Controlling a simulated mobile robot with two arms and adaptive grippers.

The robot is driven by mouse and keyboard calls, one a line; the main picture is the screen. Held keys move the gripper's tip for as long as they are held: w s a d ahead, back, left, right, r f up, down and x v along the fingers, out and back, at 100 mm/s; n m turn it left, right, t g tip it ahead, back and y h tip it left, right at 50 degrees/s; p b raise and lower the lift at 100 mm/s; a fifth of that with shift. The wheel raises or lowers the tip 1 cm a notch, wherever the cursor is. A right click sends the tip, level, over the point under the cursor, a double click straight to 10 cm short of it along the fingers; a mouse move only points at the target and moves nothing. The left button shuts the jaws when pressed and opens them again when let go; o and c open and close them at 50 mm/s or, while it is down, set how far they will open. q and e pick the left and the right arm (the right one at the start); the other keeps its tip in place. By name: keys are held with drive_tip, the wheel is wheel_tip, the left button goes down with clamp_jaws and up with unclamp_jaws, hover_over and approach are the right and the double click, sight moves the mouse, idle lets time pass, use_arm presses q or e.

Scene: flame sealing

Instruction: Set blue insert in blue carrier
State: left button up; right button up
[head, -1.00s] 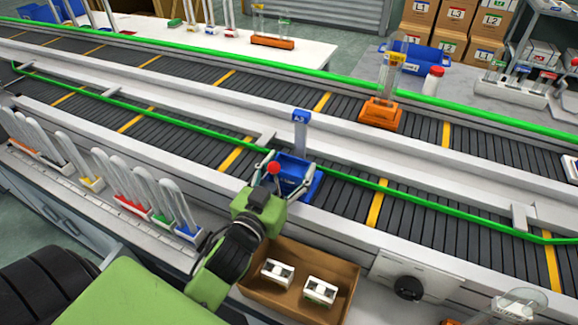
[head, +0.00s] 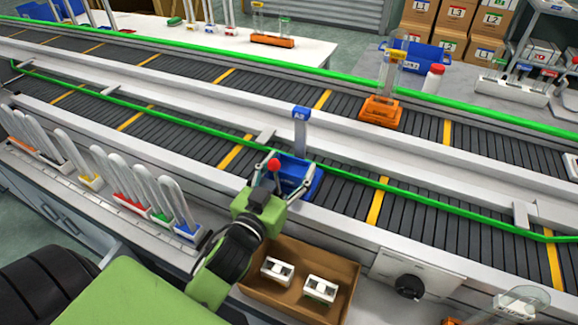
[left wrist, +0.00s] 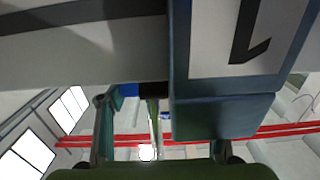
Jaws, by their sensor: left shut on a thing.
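The blue carrier (head: 302,184) sits on the near conveyor. A tall, thin, pale piece with a blue A3 tag (head: 301,113), which I take as the blue insert, stands nearly upright at it. Whether it is fully seated is hidden. My left gripper (head: 277,177) is at the carrier's near left side, and its fingertips are mostly hidden. A red ball (head: 274,165) shows by the fingers. In the left wrist view a blue block with a white label (left wrist: 222,120) fills the upper right, in front of one finger. My right gripper is out of view.
A green rail (head: 380,184) runs along the conveyor. An orange carrier (head: 380,112) stands on the far belt. A cardboard box (head: 260,292) with two white pieces lies below my gripper. Racked coloured inserts (head: 133,196) line the near left ledge.

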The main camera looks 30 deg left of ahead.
use_arm(q)
drive_tip(key=shift+f, duration=0.3)
drive_tip(key=o, duration=1.3)
drive_tip(key=shift+f, duration=0.15)
drive_tip(key=shift+s, duration=0.1)
drive_tip(key=shift+s+d+f, duration=0.1)
drive_tip(key=shift+s+f, duration=0.2)
drive_tip(key=shift+s, duration=0.25)
drive_tip(key=s, duration=0.9)
drive_tip(key=shift+s+d+r, duration=0.15)
drive_tip(key=shift+s+d, duration=0.15)
drive_tip(key=shift+s, duration=0.05)
drive_tip(key=shift+s+r, duration=0.25)
drive_tip(key=shift+s, duration=0.4)
drive_tip(key=shift+r, duration=0.1)
drive_tip(key=shift+w, duration=0.1)
